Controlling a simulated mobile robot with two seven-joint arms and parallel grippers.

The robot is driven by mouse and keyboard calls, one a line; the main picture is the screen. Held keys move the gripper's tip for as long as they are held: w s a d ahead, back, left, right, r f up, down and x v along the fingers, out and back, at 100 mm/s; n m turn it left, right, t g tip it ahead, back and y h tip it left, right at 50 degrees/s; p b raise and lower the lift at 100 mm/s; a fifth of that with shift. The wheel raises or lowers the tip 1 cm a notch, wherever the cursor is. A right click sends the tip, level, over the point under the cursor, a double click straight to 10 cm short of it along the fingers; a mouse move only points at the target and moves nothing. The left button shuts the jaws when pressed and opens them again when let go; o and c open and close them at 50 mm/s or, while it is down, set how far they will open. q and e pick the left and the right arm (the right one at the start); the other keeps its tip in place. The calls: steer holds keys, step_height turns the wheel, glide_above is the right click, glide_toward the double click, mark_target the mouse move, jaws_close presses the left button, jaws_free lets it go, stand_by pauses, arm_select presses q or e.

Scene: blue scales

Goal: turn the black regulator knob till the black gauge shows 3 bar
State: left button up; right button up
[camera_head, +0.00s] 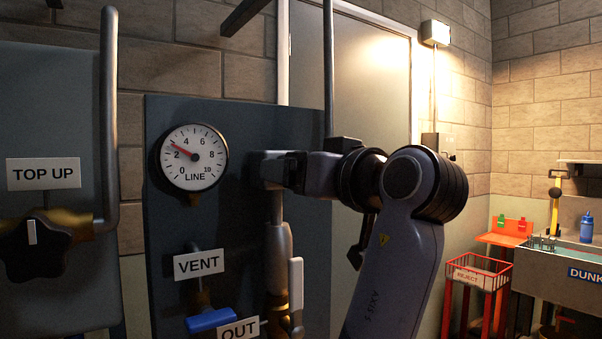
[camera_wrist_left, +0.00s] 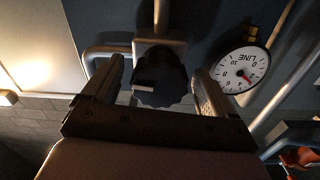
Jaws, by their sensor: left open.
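The black-rimmed gauge (camera_head: 194,172) labelled LINE is on the dark panel in the head view. Its red needle points between 2 and 4, near the middle, perhaps just under 3. The gauge shows upside down in the left wrist view (camera_wrist_left: 236,62). A black lobed knob (camera_wrist_left: 172,70) with a pale mark sits beside it there. My left gripper (camera_wrist_left: 157,68) is open, one finger on each side of the knob; contact cannot be told. My right gripper is out of view.
Another black knob (camera_head: 38,250) under a TOP UP sign (camera_head: 43,173) is at the left. Below the gauge are a VENT sign (camera_head: 198,265), a blue handle (camera_head: 211,319) and an OUT sign (camera_head: 239,330). A red REJECT basket (camera_head: 478,272) stands at the right.

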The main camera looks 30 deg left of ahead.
arm_select(q)
steer(key=c, duration=1)
steer(key=shift+o, duration=0.2)
steer(key=shift+m, duration=0.6)
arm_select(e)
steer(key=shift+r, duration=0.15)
arm_select(q)
steer(key=o, duration=1)
steer(key=shift+c, duration=0.2)
